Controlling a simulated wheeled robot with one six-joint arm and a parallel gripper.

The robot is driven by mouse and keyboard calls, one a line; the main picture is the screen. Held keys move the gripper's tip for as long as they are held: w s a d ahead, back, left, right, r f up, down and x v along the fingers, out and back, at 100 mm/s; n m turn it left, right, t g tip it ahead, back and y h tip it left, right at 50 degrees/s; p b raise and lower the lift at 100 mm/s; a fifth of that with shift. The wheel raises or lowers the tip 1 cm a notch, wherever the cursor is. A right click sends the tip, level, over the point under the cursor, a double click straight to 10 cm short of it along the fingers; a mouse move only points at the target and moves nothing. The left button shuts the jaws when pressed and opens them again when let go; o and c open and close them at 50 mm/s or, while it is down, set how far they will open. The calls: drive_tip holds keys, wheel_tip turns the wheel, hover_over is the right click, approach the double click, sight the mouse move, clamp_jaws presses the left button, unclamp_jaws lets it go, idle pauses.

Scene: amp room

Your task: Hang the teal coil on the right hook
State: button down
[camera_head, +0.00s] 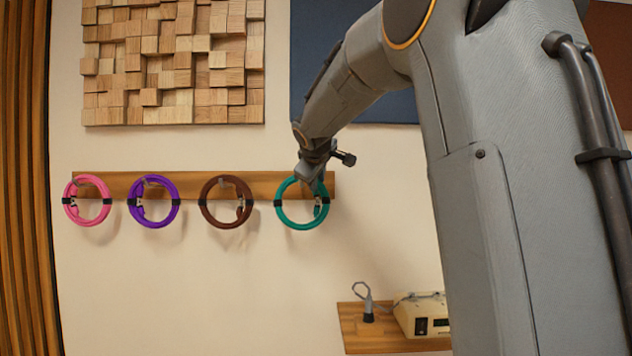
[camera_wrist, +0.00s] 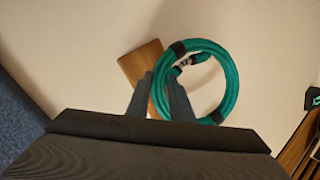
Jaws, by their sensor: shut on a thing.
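The teal coil (camera_head: 302,223) is a ring with black bands in front of the right end of the wooden hook rail (camera_head: 262,184). My gripper (camera_head: 314,176) is at the coil's top in the head view. In the wrist view my gripper (camera_wrist: 172,88) is shut on the near-left side of the teal coil (camera_wrist: 232,88), with the rail's end (camera_wrist: 140,62) behind it. The right hook is hidden behind my gripper and the coil, so I cannot tell whether the coil is around it.
A pink coil (camera_head: 70,212), a purple coil (camera_head: 150,223) and a brown coil (camera_head: 223,226) hang along the rail to the left. Below right is a wooden shelf (camera_head: 362,338) with a beige device (camera_head: 408,314) and a small stand (camera_head: 367,301). The wall below the rail is clear.

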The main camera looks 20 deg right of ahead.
idle(0.4)
drive_tip(key=c, duration=1.5)
unclamp_jaws()
